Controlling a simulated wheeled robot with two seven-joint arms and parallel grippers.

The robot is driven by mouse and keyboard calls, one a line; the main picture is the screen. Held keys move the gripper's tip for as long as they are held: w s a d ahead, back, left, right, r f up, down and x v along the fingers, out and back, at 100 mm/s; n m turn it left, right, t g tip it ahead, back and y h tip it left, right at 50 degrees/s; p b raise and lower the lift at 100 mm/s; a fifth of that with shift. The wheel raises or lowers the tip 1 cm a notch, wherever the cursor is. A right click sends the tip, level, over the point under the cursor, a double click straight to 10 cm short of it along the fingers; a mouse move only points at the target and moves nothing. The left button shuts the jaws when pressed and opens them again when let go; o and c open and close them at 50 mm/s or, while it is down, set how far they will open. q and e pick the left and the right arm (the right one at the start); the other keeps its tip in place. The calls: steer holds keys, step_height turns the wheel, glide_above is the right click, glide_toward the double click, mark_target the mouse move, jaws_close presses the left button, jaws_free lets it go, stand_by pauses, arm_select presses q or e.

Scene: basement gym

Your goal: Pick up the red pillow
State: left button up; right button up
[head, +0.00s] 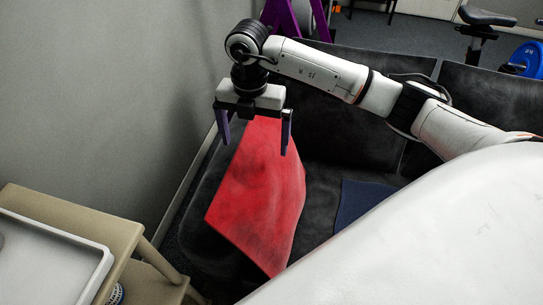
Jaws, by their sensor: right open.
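The red pillow (262,195) leans upright at the left end of a dark sofa (344,130). My right gripper (255,142) hangs over the pillow's top part, pointing down, with its two fingers spread wide and nothing held. One finger shows against the wall to the left of the pillow and the other in front of the pillow's upper right part. I cannot tell whether the fingers touch the pillow. My left gripper is not in view.
A dark blue cushion (360,201) lies on the sofa to the right. A beige stand (75,222) with a white tray (98,262) is at lower left. A grey wall (110,90) bounds the left. Gym equipment (482,28) stands behind the sofa.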

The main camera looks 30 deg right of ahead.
mark_target(256, 145)
steer(key=shift+w+d+f+p, duration=0.1)
steer(key=shift+w+d+f, duration=0.05)
steer(key=shift+f, duration=0.85)
steer(key=shift+w+d+f+p, duration=0.1)
steer(key=shift+d+f, duration=0.1)
steer(key=shift+f, duration=0.8)
steer(key=shift+w+d+f+p, duration=0.1)
steer(key=shift+w+d+f, duration=0.05)
steer(key=shift+f, duration=0.85)
steer(key=shift+r, duration=0.1)
steer(key=c, duration=1.6)
